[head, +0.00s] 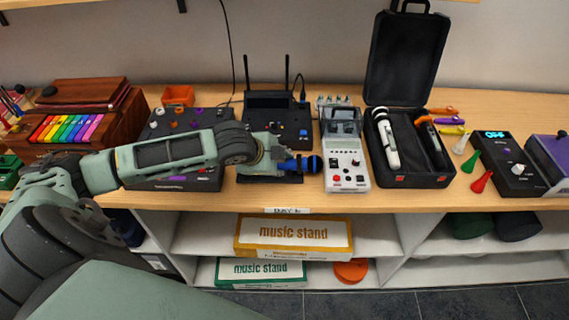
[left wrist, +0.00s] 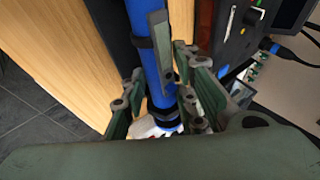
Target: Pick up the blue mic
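The blue mic (head: 298,164) lies sideways with its round head to the right, in front of a black device at the middle of the table. My left gripper (head: 280,160) reaches it from the left and hides its rear part. In the left wrist view the mic's blue shaft (left wrist: 143,35) runs between the two fingers of my left gripper (left wrist: 160,85). The fingers stand apart on both sides of the shaft, with a gap on the left side, so the gripper looks open around it. My right gripper is not in view.
A black device with two antennas (head: 270,105) stands just behind the mic. A white and grey recorder (head: 346,180) stands close to the right. An open black case (head: 405,75) holds a white mic (head: 388,145). The table's front edge is near.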

